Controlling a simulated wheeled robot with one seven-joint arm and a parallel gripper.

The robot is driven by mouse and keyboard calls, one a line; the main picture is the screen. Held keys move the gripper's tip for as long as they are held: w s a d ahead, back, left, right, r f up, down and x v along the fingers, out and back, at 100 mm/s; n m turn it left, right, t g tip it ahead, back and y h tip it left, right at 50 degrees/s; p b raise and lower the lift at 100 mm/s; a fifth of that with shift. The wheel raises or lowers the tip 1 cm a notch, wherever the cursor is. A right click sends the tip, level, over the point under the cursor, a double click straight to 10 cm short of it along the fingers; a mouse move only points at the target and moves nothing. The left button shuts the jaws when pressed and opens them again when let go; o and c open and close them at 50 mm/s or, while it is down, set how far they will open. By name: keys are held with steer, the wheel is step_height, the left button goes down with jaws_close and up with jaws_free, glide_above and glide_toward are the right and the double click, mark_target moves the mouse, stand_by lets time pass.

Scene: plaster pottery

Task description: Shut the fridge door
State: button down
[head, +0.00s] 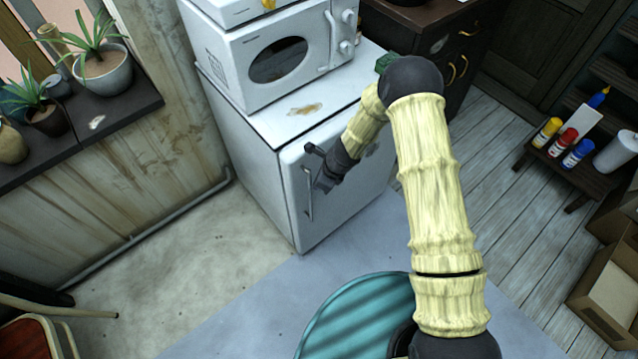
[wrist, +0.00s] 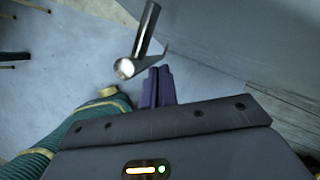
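The white fridge (head: 245,150) stands against the wall in the head view. Its front door (head: 350,205) looks flush with the body or nearly so; a small gap cannot be ruled out. The vertical metal handle (head: 308,195) is near the door's left edge. My gripper (head: 321,185) is at the door's upper left, just right of the handle. In the wrist view the dark fingers (wrist: 157,88) are together with nothing visible between them. The handle bar (wrist: 145,35) is beside their tips, not between them. Contact with the door is unclear.
A white microwave (head: 270,60) sits on the fridge. A dark cabinet (head: 450,45) stands to its right. A teal round seat (head: 355,315) is in front. A low shelf with paint bottles (head: 572,150) is at right. Floor left of the fridge is clear.

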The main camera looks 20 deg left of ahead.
steer(key=d+r, duration=0.7)
steer(key=r, duration=0.2)
steer(key=shift+s+d, duration=0.15)
steer(key=shift+d, duration=0.2)
steer(key=s+d+r+n+h, duration=0.1)
steer(key=s+d+r+n, duration=0.3)
steer(key=d+r+n, duration=0.2)
steer(key=s+d+r+n+t+h+p, duration=0.1)
steer(key=s+d+r+n+h, duration=0.1)
steer(key=s+d+r+n, duration=0.3)
steer(key=s+d+r+n+t+h+p, duration=0.1)
steer(key=s+d+r+n, duration=0.4)
steer(key=d+r, duration=0.6)
steer(key=r+n, duration=0.1)
steer(key=n, duration=0.1)
steer(key=shift+d+n, duration=0.25)
steer(key=shift+n, duration=0.15)
